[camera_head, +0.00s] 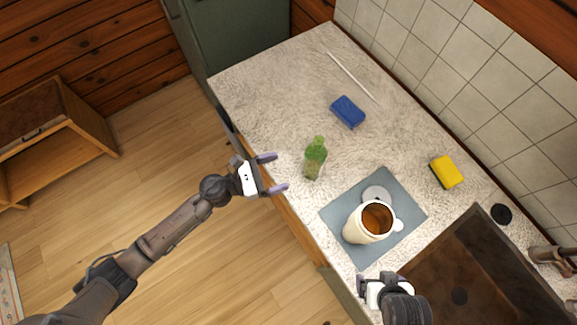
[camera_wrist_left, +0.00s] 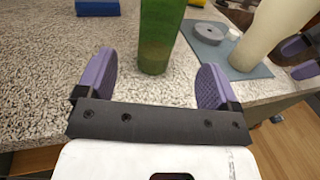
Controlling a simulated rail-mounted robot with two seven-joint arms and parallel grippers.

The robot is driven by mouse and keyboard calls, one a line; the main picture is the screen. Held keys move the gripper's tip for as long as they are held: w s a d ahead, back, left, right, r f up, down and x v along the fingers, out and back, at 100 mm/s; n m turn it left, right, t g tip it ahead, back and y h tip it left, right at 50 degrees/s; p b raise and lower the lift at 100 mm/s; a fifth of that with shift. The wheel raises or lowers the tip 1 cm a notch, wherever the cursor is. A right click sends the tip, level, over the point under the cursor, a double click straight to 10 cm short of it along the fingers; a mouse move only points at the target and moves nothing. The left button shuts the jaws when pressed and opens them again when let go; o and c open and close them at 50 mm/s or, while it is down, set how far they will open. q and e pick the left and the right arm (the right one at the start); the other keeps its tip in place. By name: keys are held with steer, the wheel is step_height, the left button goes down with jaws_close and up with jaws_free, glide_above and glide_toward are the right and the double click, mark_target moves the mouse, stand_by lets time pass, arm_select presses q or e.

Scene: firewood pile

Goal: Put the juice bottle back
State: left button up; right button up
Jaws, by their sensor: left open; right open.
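The green juice bottle (camera_head: 315,158) stands upright on the speckled counter near its front edge. It also shows in the left wrist view (camera_wrist_left: 158,40), ahead of and between the finger pads. My left gripper (camera_head: 278,172) is open and empty, just left of the bottle in the head view and pointing at it; it also shows in the left wrist view (camera_wrist_left: 157,82). A gap seems to remain between fingers and bottle. My right gripper (camera_head: 377,282) is at the counter's front edge, below the grey-blue mat, with its fingers partly visible; it appears empty.
A cream pitcher (camera_head: 357,226) with brown contents and a round grey lid (camera_head: 376,195) are on the mat (camera_head: 343,206). A blue sponge (camera_head: 347,112), a yellow sponge (camera_head: 446,172) and a thin white stick (camera_head: 350,76) lie on the counter. A dark sink (camera_head: 478,262) is at right.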

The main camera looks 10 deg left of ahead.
arm_select(q)
steer(key=shift+s+a, duration=0.25)
steer(key=shift+a, duration=0.15)
arm_select(e)
steer(key=shift+d+f, duration=0.1)
